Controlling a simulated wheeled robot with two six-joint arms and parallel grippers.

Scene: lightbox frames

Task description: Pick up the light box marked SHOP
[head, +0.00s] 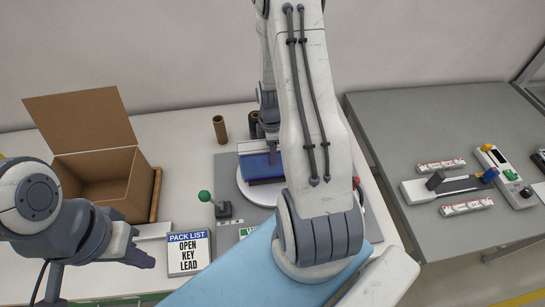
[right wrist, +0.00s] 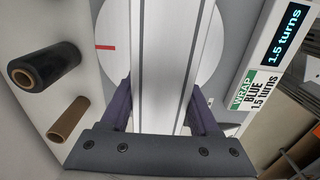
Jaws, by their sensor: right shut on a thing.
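No SHOP marking is readable in either view. In the right wrist view my right gripper (right wrist: 162,100) is shut on a long white and grey box-like thing (right wrist: 165,45), above the white turntable (right wrist: 108,42).
An open cardboard box (head: 100,175) stands at left. A pack list sign (head: 188,253) reads OPEN, KEY, LEAD. A green-knobbed lever (head: 205,196) is near the turntable. A black roll (right wrist: 45,66) and brown roll (right wrist: 68,118) stand nearby. A grey side table (head: 440,120) holds devices.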

